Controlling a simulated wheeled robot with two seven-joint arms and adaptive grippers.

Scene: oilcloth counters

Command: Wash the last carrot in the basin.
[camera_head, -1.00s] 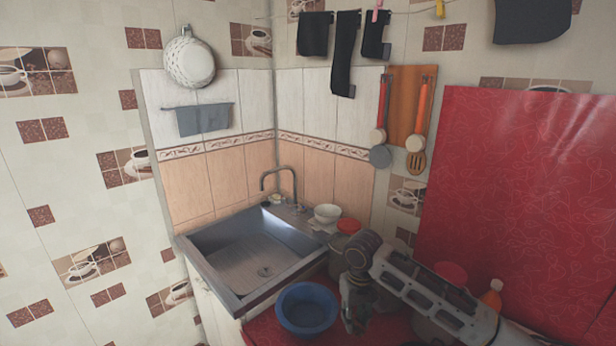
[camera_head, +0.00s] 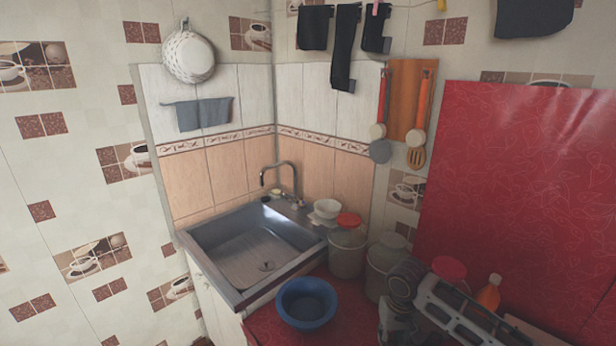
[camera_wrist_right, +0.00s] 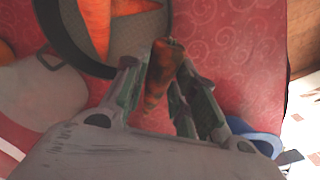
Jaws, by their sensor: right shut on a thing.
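My right gripper (camera_wrist_right: 160,88) is shut on a brownish-orange carrot (camera_wrist_right: 163,66) with a dark top end, seen between the fingers in the wrist view. In the head view my right arm is at the lower right, and the carrot cannot be made out there. The blue basin (camera_head: 306,304) stands on the red counter in front of the sink, left of my right arm. Its rim also shows at the lower right of the wrist view (camera_wrist_right: 262,142). The gripper is apart from it. My left gripper is not in view.
A dark-rimmed pan (camera_wrist_right: 72,58) holds orange carrots (camera_wrist_right: 96,22) close beyond the gripper. The metal sink (camera_head: 235,262) lies behind the basin. Jars with red lids (camera_head: 347,257) and an orange bottle (camera_head: 489,294) stand around my arm.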

